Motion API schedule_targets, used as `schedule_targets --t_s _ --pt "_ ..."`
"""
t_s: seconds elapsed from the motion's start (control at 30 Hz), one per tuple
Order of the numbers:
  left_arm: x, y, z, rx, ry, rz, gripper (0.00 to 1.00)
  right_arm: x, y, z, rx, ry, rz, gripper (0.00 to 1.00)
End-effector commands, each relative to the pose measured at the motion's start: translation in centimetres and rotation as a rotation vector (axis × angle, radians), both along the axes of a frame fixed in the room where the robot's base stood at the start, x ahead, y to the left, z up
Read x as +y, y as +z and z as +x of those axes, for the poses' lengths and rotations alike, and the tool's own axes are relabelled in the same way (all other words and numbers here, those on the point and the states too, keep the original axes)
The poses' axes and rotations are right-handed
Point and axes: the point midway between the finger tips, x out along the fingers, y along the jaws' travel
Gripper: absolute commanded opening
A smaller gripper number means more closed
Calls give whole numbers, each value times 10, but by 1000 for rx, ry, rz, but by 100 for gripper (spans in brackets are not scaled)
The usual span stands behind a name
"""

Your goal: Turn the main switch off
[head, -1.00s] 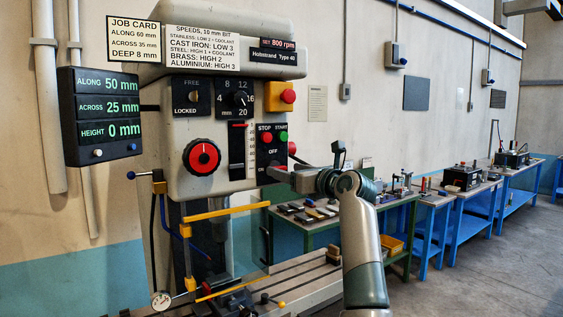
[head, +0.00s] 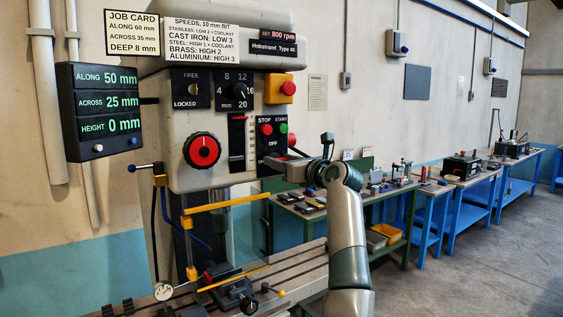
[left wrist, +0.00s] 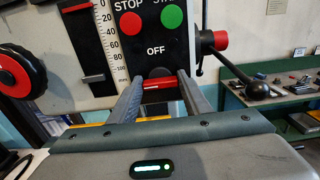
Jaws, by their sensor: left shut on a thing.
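The main switch is on the drill's control panel below the OFF label (head: 271,143). In the left wrist view its red handle (left wrist: 163,82) lies roughly level, below a dark round part and the OFF label (left wrist: 156,50). My left gripper (head: 272,161) reaches the lower panel from the right. In the left wrist view its two fingers (left wrist: 160,88) stand either side of the red handle and are shut on it. The fingers hide part of the switch, and I cannot read its setting. My right gripper is not in view.
Just above the switch are the red STOP button (head: 266,130) and green START button (head: 283,128). A black lever with a ball end (left wrist: 258,88) juts out right of the fingers. A yellow bar (head: 225,204) crosses below. A green bench (head: 314,214) stands behind my arm.

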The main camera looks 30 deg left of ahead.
Motion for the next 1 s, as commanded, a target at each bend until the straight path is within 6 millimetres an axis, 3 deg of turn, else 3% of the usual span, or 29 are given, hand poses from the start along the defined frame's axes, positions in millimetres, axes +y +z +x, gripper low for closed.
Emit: schedule_targets --t_s 0.47,1.0 --pt "-1 0 1 119 -1 48 21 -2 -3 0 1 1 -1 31" --pt "-2 0 3 547 -2 226 21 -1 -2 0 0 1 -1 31"
